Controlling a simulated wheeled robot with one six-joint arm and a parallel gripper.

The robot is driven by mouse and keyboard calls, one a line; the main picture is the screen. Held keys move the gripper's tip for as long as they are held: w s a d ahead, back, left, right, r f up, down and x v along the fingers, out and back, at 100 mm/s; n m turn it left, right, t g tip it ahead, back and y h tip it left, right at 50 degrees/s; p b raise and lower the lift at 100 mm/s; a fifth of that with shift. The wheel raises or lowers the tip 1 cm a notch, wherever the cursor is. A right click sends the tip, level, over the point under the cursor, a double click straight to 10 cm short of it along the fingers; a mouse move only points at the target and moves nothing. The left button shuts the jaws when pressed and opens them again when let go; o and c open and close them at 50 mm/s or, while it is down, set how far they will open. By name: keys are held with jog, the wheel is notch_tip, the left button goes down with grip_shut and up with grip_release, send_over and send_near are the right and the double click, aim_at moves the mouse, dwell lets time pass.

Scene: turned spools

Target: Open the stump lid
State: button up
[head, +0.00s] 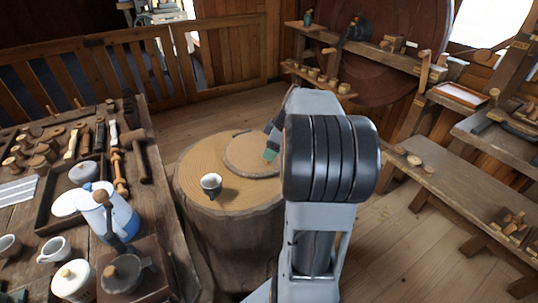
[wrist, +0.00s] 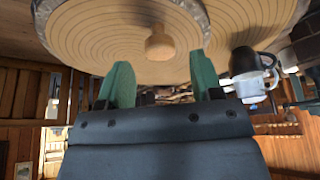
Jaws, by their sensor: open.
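The stump (head: 230,235) is a thick round log with a ringed top. Its lid (head: 245,150) is a smaller ringed disc lying flat on the stump top, with a grey rim; it also shows in the wrist view (wrist: 95,40). In the head view my gripper (head: 271,150) is over the lid's right part, and the knob is hidden by my arm.
A small dark-and-white cup (head: 211,184) stands on the stump, left of the lid. A cluttered workbench (head: 165,215) with a blue-and-white jug (head: 118,215) is at the left. A low bench (head: 460,200) is at the right. Open floor (head: 400,235) lies between stump and bench.

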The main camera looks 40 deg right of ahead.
jog(key=shift+x, duration=1.45)
grip_shut()
